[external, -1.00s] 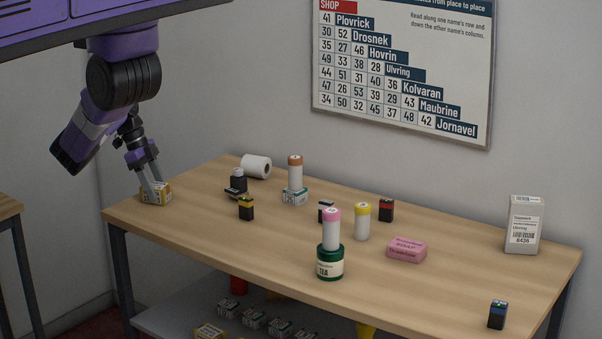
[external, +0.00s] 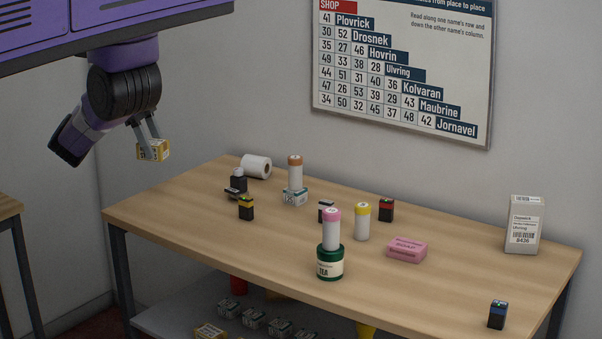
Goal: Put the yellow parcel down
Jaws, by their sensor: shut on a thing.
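The yellow parcel (external: 153,151) is a small yellow box with white label areas. My gripper (external: 151,141) is shut on it and holds it in the air, above the left end of the wooden table (external: 150,212). The parcel is clear of the tabletop. The finger on the far side is partly hidden behind the box.
The left end of the table is bare.

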